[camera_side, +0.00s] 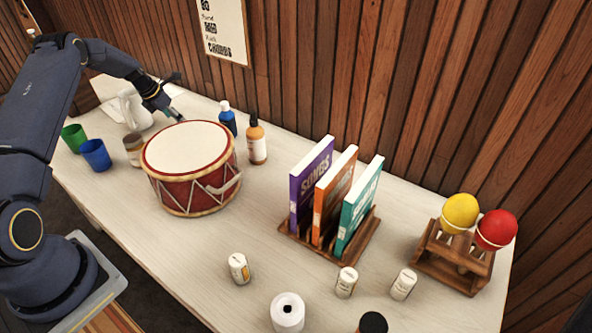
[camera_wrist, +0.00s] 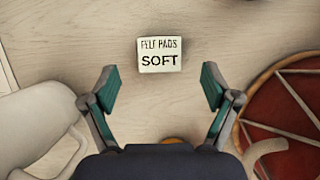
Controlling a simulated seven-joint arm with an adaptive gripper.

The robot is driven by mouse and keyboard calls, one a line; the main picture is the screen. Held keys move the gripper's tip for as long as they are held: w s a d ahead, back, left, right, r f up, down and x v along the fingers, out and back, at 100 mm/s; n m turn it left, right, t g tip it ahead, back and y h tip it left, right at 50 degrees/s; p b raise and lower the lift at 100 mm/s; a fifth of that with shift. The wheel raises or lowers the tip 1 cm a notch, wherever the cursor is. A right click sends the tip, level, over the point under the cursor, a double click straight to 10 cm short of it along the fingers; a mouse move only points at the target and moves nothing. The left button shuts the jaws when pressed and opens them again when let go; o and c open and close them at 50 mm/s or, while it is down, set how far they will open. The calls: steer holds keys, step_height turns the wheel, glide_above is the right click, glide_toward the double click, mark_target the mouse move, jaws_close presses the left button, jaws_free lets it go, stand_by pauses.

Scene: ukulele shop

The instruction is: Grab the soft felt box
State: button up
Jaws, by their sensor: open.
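The soft felt box (camera_wrist: 159,55) is a small cream box with dark lettering reading "FELT PADS SOFT". It lies on the pale wooden table in the wrist view, just ahead of and between my fingers. My gripper (camera_wrist: 160,88) is open and empty, with a green-padded finger on each side, and does not touch the box. In the side view my gripper (camera_side: 172,108) is at the far left part of the table, behind the drum. I cannot make out the box in the side view.
The red drum (camera_side: 190,150) is close on the right in the wrist view (camera_wrist: 290,120). A white jug (camera_side: 134,110) is close on the left (camera_wrist: 35,125). Blue (camera_side: 228,118) and amber (camera_side: 257,142) bottles stand behind the drum. A blue cup (camera_side: 96,155) stands at the left.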

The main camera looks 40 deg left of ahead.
steer(key=x, duration=0.4)
steer(key=shift+f, duration=0.35)
steer(key=shift+c, duration=0.4)
steer(key=c, duration=0.9)
